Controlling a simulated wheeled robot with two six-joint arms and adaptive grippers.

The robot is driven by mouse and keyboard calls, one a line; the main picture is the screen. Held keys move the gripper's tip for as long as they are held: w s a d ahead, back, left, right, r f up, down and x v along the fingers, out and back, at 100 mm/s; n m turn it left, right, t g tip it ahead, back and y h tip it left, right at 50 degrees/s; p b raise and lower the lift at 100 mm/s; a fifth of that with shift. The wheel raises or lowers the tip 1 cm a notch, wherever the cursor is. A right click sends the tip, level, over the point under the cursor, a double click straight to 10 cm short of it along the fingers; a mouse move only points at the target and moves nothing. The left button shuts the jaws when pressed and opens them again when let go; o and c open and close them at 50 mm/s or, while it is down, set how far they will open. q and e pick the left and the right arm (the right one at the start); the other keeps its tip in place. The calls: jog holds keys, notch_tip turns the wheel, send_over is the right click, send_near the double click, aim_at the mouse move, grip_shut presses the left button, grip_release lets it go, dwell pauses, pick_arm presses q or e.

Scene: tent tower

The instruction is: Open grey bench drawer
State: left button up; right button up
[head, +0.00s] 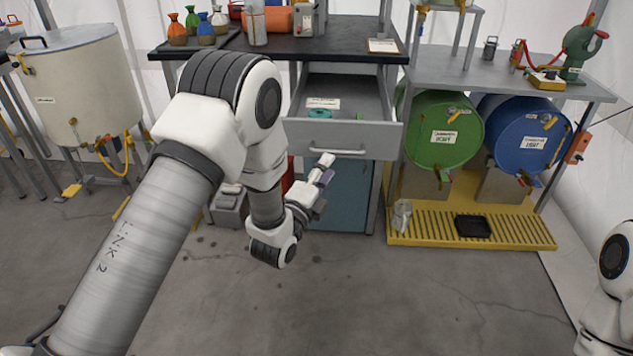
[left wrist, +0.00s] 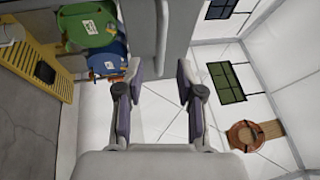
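The grey bench drawer (head: 375,140) is pulled out from under the dark benchtop, and its inside shows. A pale label and a small teal item (head: 320,114) lie in it. A bar handle (head: 337,153) runs across its front. My left gripper (head: 323,172) is just below and in front of the handle, apart from it as far as I can tell. In the left wrist view its two fingers (left wrist: 154,82) are spread with nothing held between them. My right gripper is out of view; only part of my right arm shows at the right edge.
A blue-grey cabinet (head: 346,197) stands below the drawer. Green (head: 441,130) and blue (head: 522,134) drums lie on the right over a yellow grated tray (head: 410,232). A large vat (head: 80,85) stands left. The floor in front is clear.

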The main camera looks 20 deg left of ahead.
pick_arm(q)
jog(key=v, duration=0.5)
jog(key=shift+s, duration=0.35)
jog(key=shift+f, duration=0.15)
jog(key=s+a+f+n+g+y, duration=0.1)
jog(key=s+f+n+g, duration=0.2)
jog(key=f, duration=0.4)
jog(key=s+f+g, duration=0.3)
jog(key=s+f, duration=0.2)
jog(key=f, duration=0.3)
jog(key=s+a+f+n+g+y, duration=0.1)
jog(key=s+f+n+g, duration=0.2)
jog(key=f, duration=0.4)
jog(key=s+f+n+g, duration=0.5)
jog(key=s+f, duration=0.2)
jog(key=s, duration=0.5)
jog(key=s+a+f+n+g, duration=0.1)
jog(key=s+f+n+g, duration=0.1)
jog(key=s+n+g, duration=0.65)
notch_tip(320, 180, up, 19)
jog(key=s+n+t+p, duration=0.1)
jog(key=s+t+p, duration=0.1)
jog(key=p, duration=1.7)
jog(key=shift+r+t, duration=0.15)
jog(key=shift+t, duration=0.2)
